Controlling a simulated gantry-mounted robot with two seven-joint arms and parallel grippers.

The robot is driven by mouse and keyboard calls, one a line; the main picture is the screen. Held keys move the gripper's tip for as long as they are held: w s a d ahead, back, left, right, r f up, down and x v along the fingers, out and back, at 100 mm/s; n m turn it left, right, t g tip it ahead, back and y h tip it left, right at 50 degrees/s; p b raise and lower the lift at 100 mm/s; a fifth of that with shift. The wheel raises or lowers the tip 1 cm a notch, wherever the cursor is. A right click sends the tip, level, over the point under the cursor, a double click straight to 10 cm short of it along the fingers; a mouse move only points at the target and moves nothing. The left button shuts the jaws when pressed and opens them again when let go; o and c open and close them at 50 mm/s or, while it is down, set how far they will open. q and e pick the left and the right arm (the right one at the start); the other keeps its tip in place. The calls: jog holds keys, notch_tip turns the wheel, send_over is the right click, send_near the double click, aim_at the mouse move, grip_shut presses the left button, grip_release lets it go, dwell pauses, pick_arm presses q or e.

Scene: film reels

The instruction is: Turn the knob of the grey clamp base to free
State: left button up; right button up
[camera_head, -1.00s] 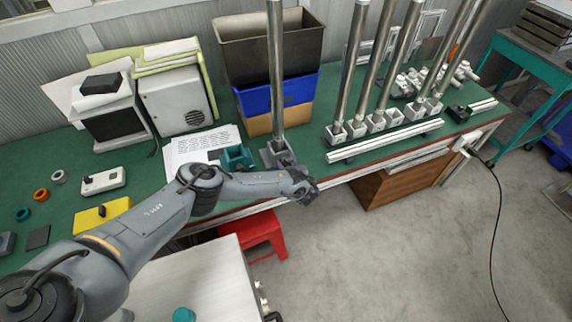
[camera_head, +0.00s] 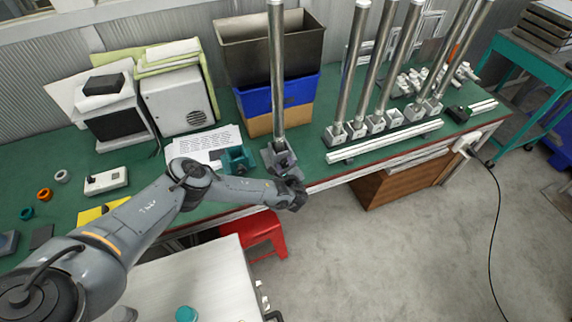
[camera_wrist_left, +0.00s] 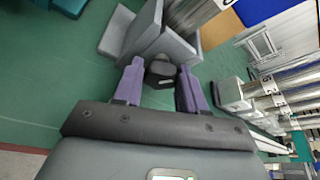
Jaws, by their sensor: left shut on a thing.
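The grey clamp base (camera_head: 270,157) stands at the front edge of the green bench, with a tall metal pole (camera_head: 277,80) upright in it. Its dark knob (camera_wrist_left: 160,73) faces the bench front and shows in the left wrist view. My left gripper (camera_wrist_left: 160,69) is shut on the knob, with one purple finger on each side of it. In the head view my left gripper (camera_head: 287,178) is at the front of the base, and the knob's exact turn cannot be made out. My right gripper is not in view.
A teal clamp base (camera_head: 238,158) stands just left of the grey one. Several more poles in grey bases stand to the right, behind a white rail (camera_head: 385,140). Bins (camera_head: 265,95) stand behind. A red stool (camera_head: 262,235) is below the bench edge.

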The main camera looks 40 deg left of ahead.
pick_arm(q)
jog(key=shift+n, duration=0.4)
jog(key=shift+t, duration=0.3)
jog(key=o, duration=1.1)
jog(key=shift+c, duration=0.2)
jog(key=shift+s+d+r+p, duration=0.2)
jog(key=shift+s+d+p, duration=0.15)
jog(key=shift+d, duration=0.05)
jog(key=p+v, duration=0.2)
jog(key=v, duration=0.7)
jog(key=shift+s+d, duration=0.2)
jog(key=shift+s, duration=0.05)
jog(key=shift+r, duration=0.1)
